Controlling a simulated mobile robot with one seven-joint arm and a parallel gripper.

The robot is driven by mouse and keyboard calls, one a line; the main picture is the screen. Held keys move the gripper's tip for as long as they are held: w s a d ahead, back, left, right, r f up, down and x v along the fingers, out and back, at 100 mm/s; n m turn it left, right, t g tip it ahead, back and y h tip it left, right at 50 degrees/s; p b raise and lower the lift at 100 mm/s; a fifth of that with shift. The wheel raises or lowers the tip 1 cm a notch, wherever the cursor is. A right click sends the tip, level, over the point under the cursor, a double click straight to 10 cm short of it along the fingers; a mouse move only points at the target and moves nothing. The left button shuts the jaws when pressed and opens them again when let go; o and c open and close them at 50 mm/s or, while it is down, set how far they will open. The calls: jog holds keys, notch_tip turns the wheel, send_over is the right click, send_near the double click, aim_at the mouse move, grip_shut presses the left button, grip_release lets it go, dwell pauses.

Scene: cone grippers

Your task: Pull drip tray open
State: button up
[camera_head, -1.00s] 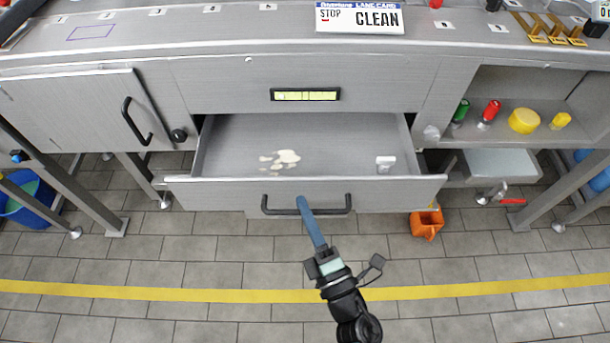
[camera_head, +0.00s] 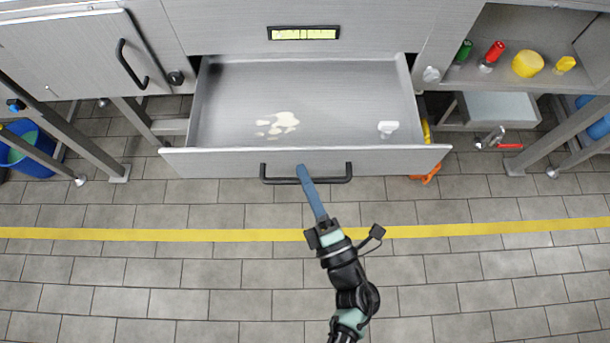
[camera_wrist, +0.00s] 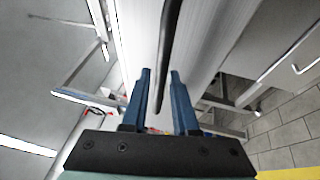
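The drip tray is a wide grey metal drawer (camera_head: 230,100) that stands well out from the counter front. It holds a pale spill (camera_head: 282,122) and a small white object (camera_head: 388,128). Its black bar handle (camera_head: 335,180) is on the front panel. My gripper (camera_head: 302,170) reaches the left-middle of this handle from the front. The exact finger contact is hard to see.
A cabinet door (camera_head: 70,55) with a handle is at left. An open shelf at right holds red (camera_head: 495,52), green and yellow items. An orange object (camera_head: 428,174) is partly hidden beneath the tray's right end. The tiled floor (camera_head: 180,270) in front is clear.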

dwell(0.4)
jog(key=v, duration=1.3)
jog(key=shift+f, duration=0.1)
